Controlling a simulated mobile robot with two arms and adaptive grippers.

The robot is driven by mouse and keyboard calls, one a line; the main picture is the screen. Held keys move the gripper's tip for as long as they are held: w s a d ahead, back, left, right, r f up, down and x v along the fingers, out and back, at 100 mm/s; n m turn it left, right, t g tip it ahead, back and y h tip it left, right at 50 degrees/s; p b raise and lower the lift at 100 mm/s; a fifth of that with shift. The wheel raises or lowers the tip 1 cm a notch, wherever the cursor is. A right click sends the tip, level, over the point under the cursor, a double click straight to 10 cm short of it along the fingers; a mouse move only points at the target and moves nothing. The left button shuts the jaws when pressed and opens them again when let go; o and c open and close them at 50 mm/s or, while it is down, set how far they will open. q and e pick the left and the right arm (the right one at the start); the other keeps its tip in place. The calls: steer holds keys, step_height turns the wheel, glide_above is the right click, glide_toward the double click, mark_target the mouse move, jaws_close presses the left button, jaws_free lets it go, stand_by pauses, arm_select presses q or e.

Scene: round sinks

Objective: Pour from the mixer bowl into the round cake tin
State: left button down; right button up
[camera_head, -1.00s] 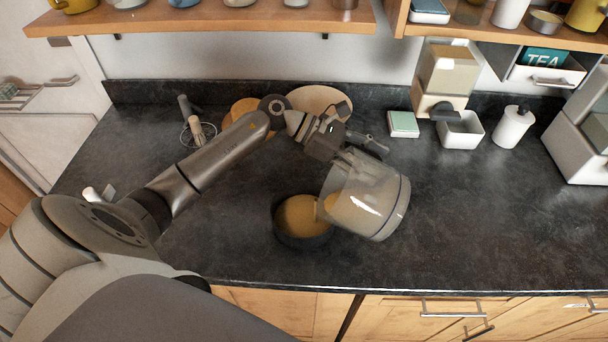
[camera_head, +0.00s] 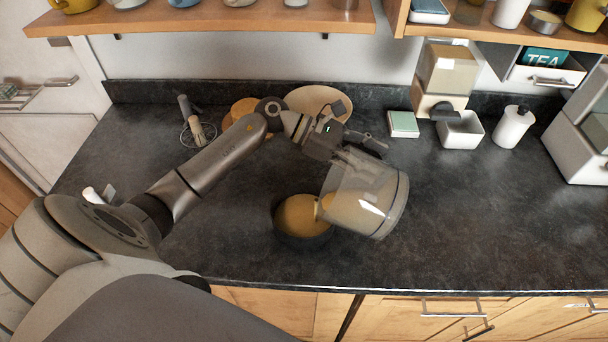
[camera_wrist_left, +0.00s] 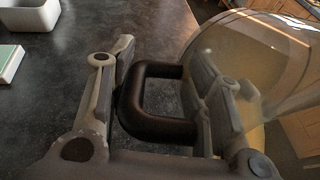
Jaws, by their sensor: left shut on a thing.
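The clear mixer bowl (camera_head: 372,200) is tilted to the left, its mouth over the round cake tin. A little tan batter shows at its lower left lip. The dark round cake tin (camera_head: 290,238) stands on the counter with tan batter (camera_head: 303,215) in it. My left gripper (camera_head: 362,155) is shut on the bowl's dark handle, above and behind the bowl. In the left wrist view the handle (camera_wrist_left: 150,130) sits between the fingers, with the clear bowl (camera_wrist_left: 270,60) at the right. My right gripper is not in view.
The dark counter (camera_head: 480,220) is clear right of the bowl. A whisk (camera_head: 197,130), round boards (camera_head: 318,100), a green-topped box (camera_head: 403,123), a white bin (camera_head: 460,130) and a white bottle (camera_head: 512,127) stand behind. A shelf (camera_head: 200,20) hangs above.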

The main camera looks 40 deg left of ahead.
arm_select(q)
steer(key=shift+s+a+t+h, duration=0.15)
steer(key=shift+s+a+h, duration=0.05)
steer(key=shift+a+h, duration=0.35)
steer(key=shift+s+a+t+h, duration=0.2)
steer(key=shift+a+h, duration=0.25)
steer(key=shift+a, duration=0.2)
stand_by(2.1)
steer(key=d+y, duration=0.2)
steer(key=w+d+f+g+y, duration=0.1)
stand_by(0.3)
